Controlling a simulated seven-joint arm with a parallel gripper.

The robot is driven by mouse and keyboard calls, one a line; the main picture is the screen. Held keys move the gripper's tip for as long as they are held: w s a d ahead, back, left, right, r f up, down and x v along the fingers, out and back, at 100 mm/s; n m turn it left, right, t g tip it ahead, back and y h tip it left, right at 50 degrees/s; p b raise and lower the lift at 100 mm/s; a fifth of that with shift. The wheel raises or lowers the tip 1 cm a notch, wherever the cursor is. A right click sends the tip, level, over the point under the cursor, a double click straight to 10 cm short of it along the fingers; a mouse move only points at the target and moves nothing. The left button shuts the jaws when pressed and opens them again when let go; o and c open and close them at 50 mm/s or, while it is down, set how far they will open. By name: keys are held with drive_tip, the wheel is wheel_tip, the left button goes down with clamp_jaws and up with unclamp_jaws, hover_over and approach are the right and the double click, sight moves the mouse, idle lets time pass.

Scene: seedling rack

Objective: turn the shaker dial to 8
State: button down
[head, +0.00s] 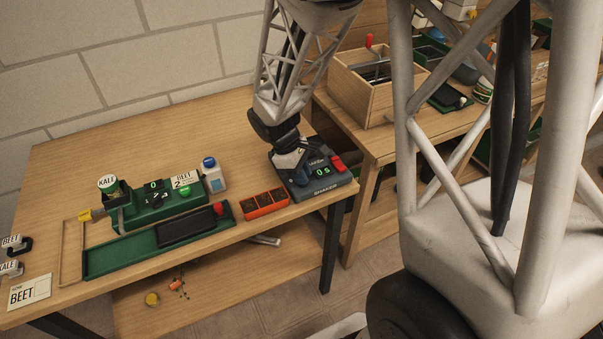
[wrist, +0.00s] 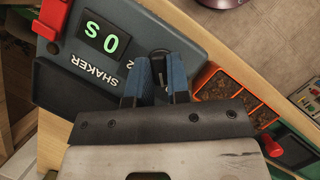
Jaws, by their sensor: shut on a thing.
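The shaker (head: 325,186) is a dark grey box at the right end of the near table. Its green display (wrist: 101,35) reads 0 s, and a red part (head: 338,163) sits at its edge. The black dial (wrist: 159,52) shows in the wrist view between the blue fingertips, with a printed 2 beside it; most of the dial and its other marks are hidden. My gripper (wrist: 158,72) is shut on the dial, pointing down at the shaker. In the head view my gripper (head: 290,165) covers the dial.
An orange tray (head: 264,203) with dark cells lies just left of the shaker. Farther left are a white bottle with a blue cap (head: 213,175) and a green machine (head: 150,207). A wooden box (head: 378,85) stands on the bench behind right. The table's front edge is close.

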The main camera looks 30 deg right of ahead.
drive_tip(key=m, duration=0.2)
drive_tip(key=m+g+y, duration=0.1)
drive_tip(key=m, duration=0.1)
drive_tip(key=shift+d+m+y, duration=0.1)
drive_tip(key=shift+m+y, duration=0.2)
drive_tip(key=shift+m, duration=0.1)
drive_tip(key=shift+m+y, duration=0.7)
drive_tip(key=shift+m, duration=1)
drive_tip(key=shift+f, duration=0.1)
drive_tip(key=c, duration=1.1)
unclamp_jaws()
drive_tip(key=shift+v, duration=3.95)
